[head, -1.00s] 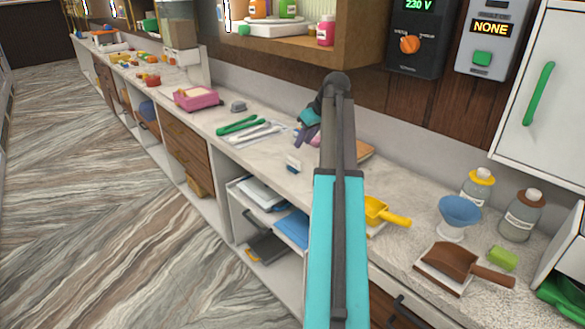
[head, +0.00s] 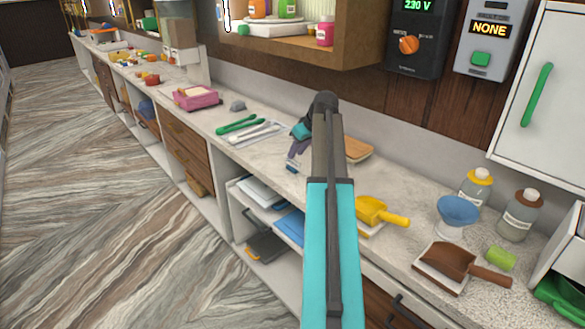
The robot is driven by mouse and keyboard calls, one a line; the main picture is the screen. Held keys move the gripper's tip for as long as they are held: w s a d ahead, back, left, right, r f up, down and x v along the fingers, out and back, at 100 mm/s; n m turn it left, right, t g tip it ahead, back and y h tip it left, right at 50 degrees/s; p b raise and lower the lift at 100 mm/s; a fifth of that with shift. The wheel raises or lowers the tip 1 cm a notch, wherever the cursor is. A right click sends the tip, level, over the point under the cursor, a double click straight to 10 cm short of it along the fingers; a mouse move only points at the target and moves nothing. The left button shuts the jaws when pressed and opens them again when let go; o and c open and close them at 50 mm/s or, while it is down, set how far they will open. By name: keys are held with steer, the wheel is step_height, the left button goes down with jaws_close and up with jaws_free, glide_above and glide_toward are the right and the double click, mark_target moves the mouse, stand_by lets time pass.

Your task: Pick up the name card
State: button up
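A small white and blue card-like piece (head: 291,166), which looks like the name card, is on the pale counter (head: 265,178) near its front edge. My gripper (head: 296,152), with purplish fingers, points down just above and behind it, partly overlapping it in the view. I cannot tell whether the fingers touch the card. The gripper is small and partly hidden by my arm, so the gap between its fingers cannot be made out.
Green tongs (head: 238,125) and pale tongs (head: 256,133) lie to the left on a tray. A brown board (head: 357,149) and a yellow scoop (head: 378,211) are to the right. A wall shelf (head: 330,50) overhangs the back of the counter. Open shelves are below the front edge.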

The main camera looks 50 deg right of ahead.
mark_target(293, 164)
steer(key=shift+f, duration=0.1)
steer(key=shift+p+x, duration=0.7)
steer(key=shift+x, duration=1.75)
steer(key=shift+c, duration=0.3)
jaws_close()
